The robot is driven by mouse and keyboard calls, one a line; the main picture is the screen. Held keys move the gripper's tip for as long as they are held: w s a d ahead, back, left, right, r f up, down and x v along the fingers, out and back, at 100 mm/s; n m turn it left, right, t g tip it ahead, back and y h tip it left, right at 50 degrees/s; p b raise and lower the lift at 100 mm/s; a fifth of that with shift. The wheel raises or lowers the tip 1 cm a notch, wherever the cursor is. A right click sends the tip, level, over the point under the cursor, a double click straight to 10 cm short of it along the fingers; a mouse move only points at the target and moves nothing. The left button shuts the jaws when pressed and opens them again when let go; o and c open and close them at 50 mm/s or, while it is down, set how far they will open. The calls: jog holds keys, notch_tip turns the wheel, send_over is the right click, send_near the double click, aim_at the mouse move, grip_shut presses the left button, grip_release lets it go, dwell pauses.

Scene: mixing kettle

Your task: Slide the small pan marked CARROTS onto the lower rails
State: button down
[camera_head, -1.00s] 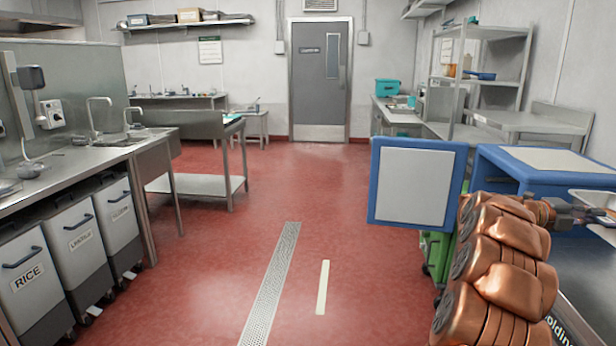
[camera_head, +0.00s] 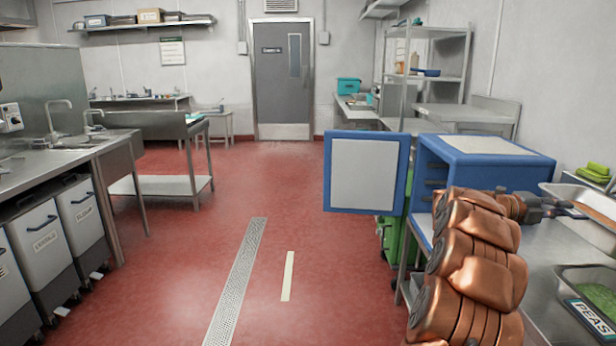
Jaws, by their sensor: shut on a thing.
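My gripper (camera_head: 572,210) is shut on the edge of a shiny metal pan (camera_head: 600,203) at the right edge of the picture. No label shows on this pan, and part of it is cut off by the frame, so I cannot read whether it is the CARROTS one. A blue cabinet (camera_head: 487,145) with a pale top stands left of my gripper. Its door (camera_head: 367,173) is swung open to the left. A few dark rails (camera_head: 428,184) show inside its opening; my copper arm hides most of the interior.
A steel counter (camera_head: 548,262) lies beneath the pan. On it stands a tray marked PEAS (camera_head: 592,312) with green contents. Green folded cloths (camera_head: 594,174) lie behind the pan. Steel shelves (camera_head: 430,75) stand behind the cabinet. The red floor (camera_head: 270,185) to the left is clear.

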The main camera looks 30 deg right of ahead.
jog(key=w+a+f+n+t+y, duration=0.3)
jog(key=w+a+n+t+y, duration=0.2)
jog(key=w+a, duration=1.1)
jog(key=w+a+f+n+t+y, duration=0.2)
jog(key=w+a+n+t+y, duration=0.3)
jog(key=a, duration=2.5)
jog(key=w+a+f+n+t+y, duration=0.3)
jog(key=w+a+n+t+y, duration=0.2)
jog(key=w+a+n+t, duration=0.9)
jog(key=w+a+t, duration=0.3)
jog(key=w+a, duration=0.6)
jog(key=w, duration=0.4)
jog(key=shift+a+f, duration=0.3)
jog(key=shift+f, duration=0.05)
notch_tip(320, 180, up, 12)
jog(key=p, duration=1.2)
jog(key=shift+f, duration=0.1)
